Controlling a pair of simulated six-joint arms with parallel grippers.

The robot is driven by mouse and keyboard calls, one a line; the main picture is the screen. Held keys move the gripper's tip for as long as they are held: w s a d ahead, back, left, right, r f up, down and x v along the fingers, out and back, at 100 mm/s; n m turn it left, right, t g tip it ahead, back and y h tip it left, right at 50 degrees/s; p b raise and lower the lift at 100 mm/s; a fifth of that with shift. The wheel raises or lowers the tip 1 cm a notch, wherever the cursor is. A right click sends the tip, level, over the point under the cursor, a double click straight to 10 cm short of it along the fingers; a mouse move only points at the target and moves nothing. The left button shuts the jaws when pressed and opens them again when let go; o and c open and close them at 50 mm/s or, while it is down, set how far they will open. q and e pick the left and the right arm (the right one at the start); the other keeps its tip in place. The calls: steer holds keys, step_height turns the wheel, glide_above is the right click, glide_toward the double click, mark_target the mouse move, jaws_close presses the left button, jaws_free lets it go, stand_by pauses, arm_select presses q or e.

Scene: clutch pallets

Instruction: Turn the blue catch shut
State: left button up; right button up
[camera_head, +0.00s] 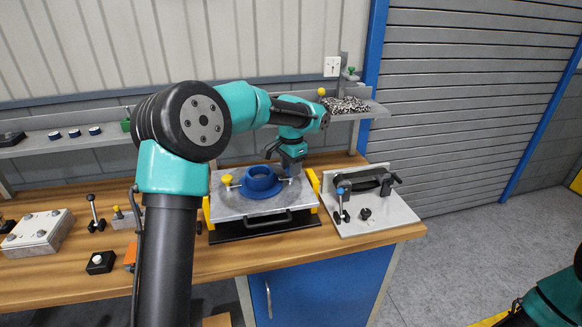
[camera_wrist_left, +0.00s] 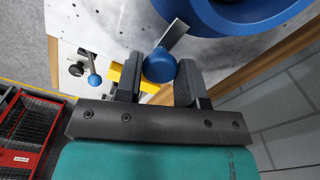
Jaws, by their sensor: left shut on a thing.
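The blue catch shows in the left wrist view as a round blue knob (camera_wrist_left: 160,67) on a flat metal lever (camera_wrist_left: 173,36). The lever slants up and right toward a blue ring. My left gripper (camera_head: 291,166) is at the right side of the grey pallet plate (camera_head: 240,206). In the left wrist view its two fingers (camera_wrist_left: 159,80) stand on either side of the blue knob, shut on it. In the head view the fingertips largely hide the knob. My right gripper is not in view; only part of that arm shows at the lower right.
The blue ring (camera_head: 262,185) sits on the plate, with a yellow-knobbed catch (camera_head: 227,180) left of it. A metal fixture (camera_head: 372,208) with a blue-ball lever (camera_head: 340,192) stands to the right. A metal block (camera_head: 38,235) lies far left.

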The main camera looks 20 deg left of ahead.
arm_select(q)
steer(key=o, duration=0.9)
steer(key=shift+r, duration=0.15)
step_height(320, 180, up, 17)
steer(key=shift+r, duration=0.1)
stand_by(0.5)
